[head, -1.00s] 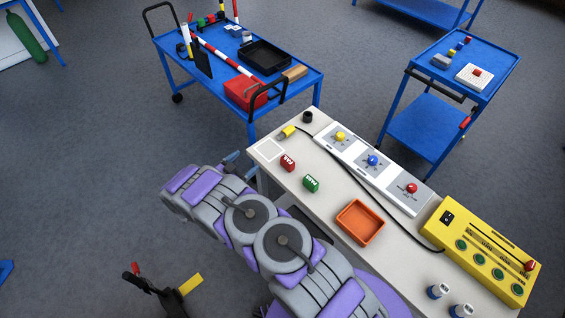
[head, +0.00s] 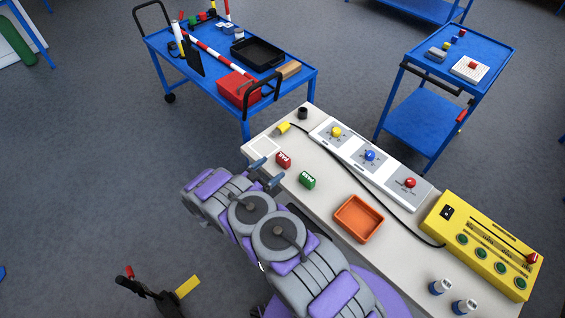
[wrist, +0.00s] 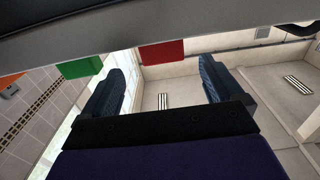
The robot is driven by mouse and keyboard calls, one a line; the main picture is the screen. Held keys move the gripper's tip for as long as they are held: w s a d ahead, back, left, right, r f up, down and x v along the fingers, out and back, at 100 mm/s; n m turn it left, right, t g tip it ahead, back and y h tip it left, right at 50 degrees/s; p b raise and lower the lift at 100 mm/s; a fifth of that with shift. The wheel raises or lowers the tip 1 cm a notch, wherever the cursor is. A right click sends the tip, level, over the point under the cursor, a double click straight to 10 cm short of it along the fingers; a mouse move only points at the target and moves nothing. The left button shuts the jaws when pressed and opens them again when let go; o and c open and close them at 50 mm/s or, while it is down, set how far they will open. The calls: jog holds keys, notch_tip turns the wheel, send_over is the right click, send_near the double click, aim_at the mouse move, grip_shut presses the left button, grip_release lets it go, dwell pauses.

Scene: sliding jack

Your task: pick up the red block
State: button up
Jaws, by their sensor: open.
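The red block (head: 284,160), with white lettering on it, sits on the pale workbench near its left end. It also shows in the wrist view (wrist: 162,53), ahead of the gap between my fingers. My gripper (head: 267,172) is open and empty, just left of the red block at the bench's near edge. In the wrist view my two dark fingers stand apart, with the gripper's midpoint (wrist: 162,68) roughly in line with the block. The block appears clear of both fingers.
A green block (head: 307,181) stands right of the red one and also shows in the wrist view (wrist: 82,67). An orange tray (head: 358,219), a panel with knobs (head: 370,157), a black cable and a yellow box (head: 480,248) occupy the bench. Blue carts stand behind.

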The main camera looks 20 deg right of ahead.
aim_at(280, 159)
jog(key=shift+r+b+x, duration=0.15)
jog(key=shift+b+x, duration=0.4)
jog(key=shift+x, duration=1.3)
jog(key=shift+r+b+x, duration=0.1)
jog(key=shift+b+x, duration=0.45)
jog(key=shift+x, duration=1.3)
jog(key=shift+w, duration=0.15)
jog(key=shift+a, duration=0.1)
jog(key=shift+c, duration=0.4)
jog(key=c, duration=1)
jog(key=shift+o, duration=0.2)
jog(key=shift+r, duration=0.1)
